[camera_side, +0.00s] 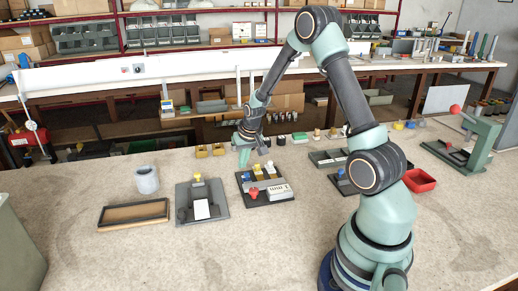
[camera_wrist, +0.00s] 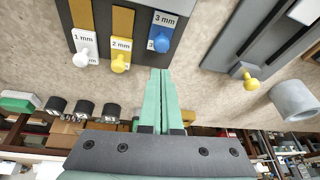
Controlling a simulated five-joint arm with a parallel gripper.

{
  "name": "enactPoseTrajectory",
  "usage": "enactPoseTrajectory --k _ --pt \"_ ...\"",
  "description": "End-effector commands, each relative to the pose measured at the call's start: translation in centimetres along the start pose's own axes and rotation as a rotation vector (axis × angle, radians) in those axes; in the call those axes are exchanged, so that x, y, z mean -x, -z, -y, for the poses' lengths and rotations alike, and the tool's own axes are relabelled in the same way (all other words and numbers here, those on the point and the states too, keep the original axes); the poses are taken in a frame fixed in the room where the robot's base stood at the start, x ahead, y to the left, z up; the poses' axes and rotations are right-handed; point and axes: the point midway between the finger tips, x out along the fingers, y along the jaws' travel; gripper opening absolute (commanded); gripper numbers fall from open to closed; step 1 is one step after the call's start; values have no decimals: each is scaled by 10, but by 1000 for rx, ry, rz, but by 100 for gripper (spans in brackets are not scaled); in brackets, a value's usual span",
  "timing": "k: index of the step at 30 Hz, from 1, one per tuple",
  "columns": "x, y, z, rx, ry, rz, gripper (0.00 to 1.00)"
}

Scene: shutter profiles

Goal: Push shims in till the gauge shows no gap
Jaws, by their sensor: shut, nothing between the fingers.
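A dark board (camera_side: 286,203) on the bench holds the shims, a red knob (camera_side: 254,193) and a white marked block (camera_side: 279,191). In the wrist view the shims are labelled: 1 mm with a white knob (camera_wrist: 81,59), 2 mm with a yellow knob (camera_wrist: 119,63), 3 mm with a blue knob (camera_wrist: 161,45). My gripper (camera_wrist: 160,72) is shut and empty, its tips just short of the blue knob in that view. In the side view my gripper (camera_side: 244,158) is at the board's far left corner. I cannot tell whether it touches anything, or read a gap.
Left of the board are another dark board (camera_side: 221,211) with a yellow knob, a grey cylinder (camera_side: 147,180) and a wooden tray (camera_side: 133,213). A red tray (camera_side: 420,181) and a green press (camera_side: 483,143) stand to the right. The front left bench is clear.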

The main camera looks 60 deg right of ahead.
Motion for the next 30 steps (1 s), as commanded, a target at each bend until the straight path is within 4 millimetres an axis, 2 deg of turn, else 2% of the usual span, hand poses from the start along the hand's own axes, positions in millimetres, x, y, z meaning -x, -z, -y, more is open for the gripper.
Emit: enactPoseTrajectory --k 4,21,30 --pt "-3 19 0 -1 -2 -3 0" --pt "84 18 5 0 3 -6 0" --pt "98 17 6 0 3 -2 0"
